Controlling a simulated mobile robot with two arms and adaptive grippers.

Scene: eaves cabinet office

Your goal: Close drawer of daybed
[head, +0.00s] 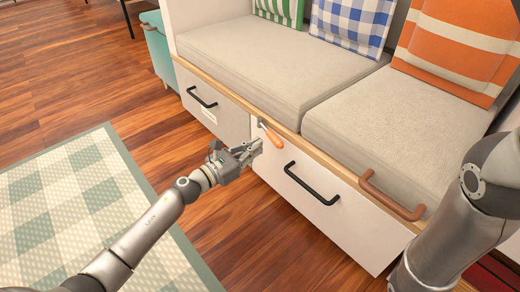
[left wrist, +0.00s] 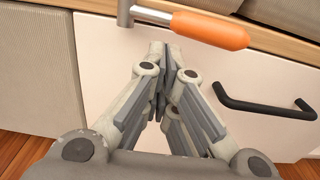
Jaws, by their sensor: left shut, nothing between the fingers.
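The daybed (head: 240,58) has a grey-fronted drawer (head: 222,112) with a black handle (head: 202,98) at left. A white-fronted drawer (head: 345,228) with a black handle (head: 311,185) is at right. In the head view the white front lies close under the wooden rim; I cannot tell how far it stands out. My left gripper (head: 257,147) is shut and empty, in front of the white front's upper left part. In the left wrist view its fingertips (left wrist: 166,48) point at the white front (left wrist: 100,75), left of the handle (left wrist: 262,105). Contact is unclear. My right gripper is out of view.
An orange-handled tool (head: 271,135) is at the wooden rim, just above my left fingertips; it also shows in the left wrist view (left wrist: 210,28). A brown bar handle (head: 390,197) is on the rim at right. A checkered rug (head: 85,205) lies on the wooden floor.

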